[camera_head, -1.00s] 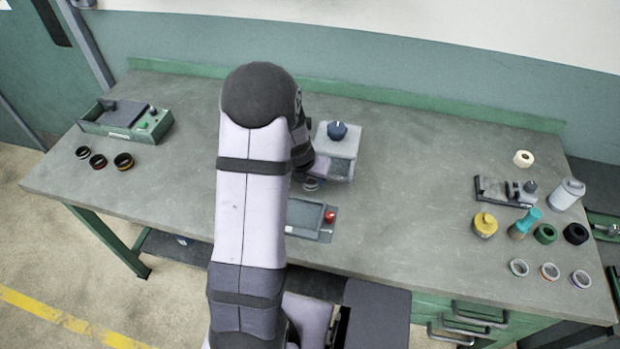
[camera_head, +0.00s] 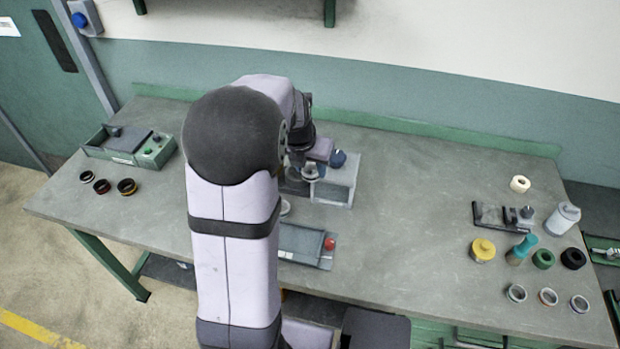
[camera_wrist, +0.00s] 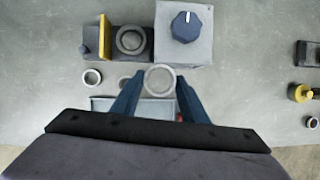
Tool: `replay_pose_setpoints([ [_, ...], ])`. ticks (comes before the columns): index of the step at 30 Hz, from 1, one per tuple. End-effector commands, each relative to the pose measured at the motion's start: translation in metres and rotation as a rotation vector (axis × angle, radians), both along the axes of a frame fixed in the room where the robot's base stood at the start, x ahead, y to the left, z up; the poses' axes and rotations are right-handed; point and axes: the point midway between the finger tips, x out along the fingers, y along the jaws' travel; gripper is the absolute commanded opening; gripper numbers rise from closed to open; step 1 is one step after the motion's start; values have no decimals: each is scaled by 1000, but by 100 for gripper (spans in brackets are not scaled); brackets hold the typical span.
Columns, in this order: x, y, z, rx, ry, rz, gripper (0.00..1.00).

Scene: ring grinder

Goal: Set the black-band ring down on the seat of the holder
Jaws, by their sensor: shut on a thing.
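My gripper (camera_wrist: 160,84) is shut on a pale grey ring (camera_wrist: 159,67), held between its two blue fingertips. I cannot make out the ring's band colour in the wrist view. The holder (camera_wrist: 148,44) lies beyond the ring, up and to the left in the wrist view. Its round seat (camera_wrist: 131,40) shows a dark circle and looks empty, with a yellow plate (camera_wrist: 104,38) beside it. In the head view my arm hides most of the holder.
The grey block with a blue knob (camera_wrist: 187,27) stands right of the holder. A grey tray (camera_head: 302,242) with a red button (camera_head: 329,244) lies nearer. The right table middle is clear.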

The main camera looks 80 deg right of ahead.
Motion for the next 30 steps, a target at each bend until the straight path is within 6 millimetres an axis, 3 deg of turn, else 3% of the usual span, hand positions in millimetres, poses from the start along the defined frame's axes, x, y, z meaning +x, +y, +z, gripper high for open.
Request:
replay_pose_setpoints([
  [6,0,0,14,-1,0,1,15],
  [14,4,-8,13,0,0,1,15],
  [20,19,-35,2,3,0,2,15],
  [30,54,-85,-35,3,1,3,15],
])
